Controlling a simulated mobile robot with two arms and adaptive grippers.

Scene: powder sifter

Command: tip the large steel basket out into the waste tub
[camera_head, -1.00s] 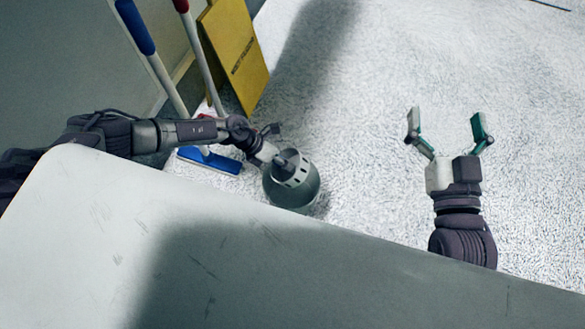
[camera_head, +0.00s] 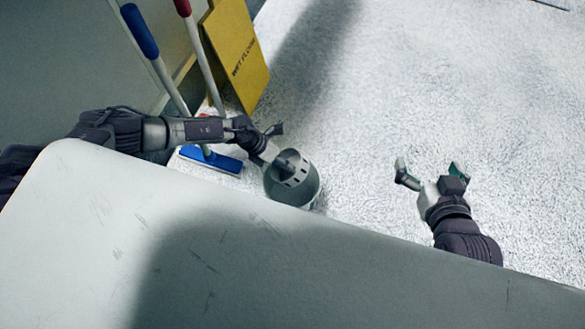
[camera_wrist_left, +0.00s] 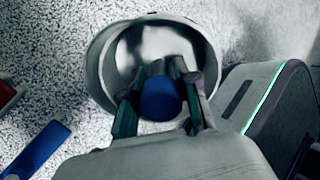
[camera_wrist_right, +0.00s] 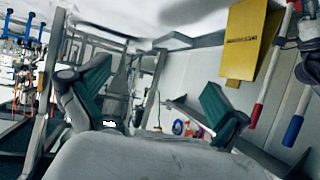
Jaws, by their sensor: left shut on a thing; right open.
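My left gripper (camera_head: 288,164) reaches into the mouth of a round grey vessel (camera_head: 306,190) with a light slotted band, beyond the table edge. In the left wrist view, the gripper (camera_wrist_left: 157,88) is shut on a blue rounded grip (camera_wrist_left: 159,100). A shiny round steel vessel (camera_wrist_left: 113,65) surrounds the fingertips. I cannot tell whether the basket and the waste tub are separate, nested parts here; any contents are hidden. My right gripper (camera_head: 430,168) is open and empty, well to the right; its spread fingers show in the right wrist view (camera_wrist_right: 155,95).
A pale worktop (camera_head: 100,220) fills the foreground. A blue-handled mop (camera_head: 212,160), a red-handled pole (camera_head: 200,55) and a yellow wet-floor sign (camera_head: 237,50) stand at the left by the wall. The speckled floor (camera_head: 400,80) on the right is clear.

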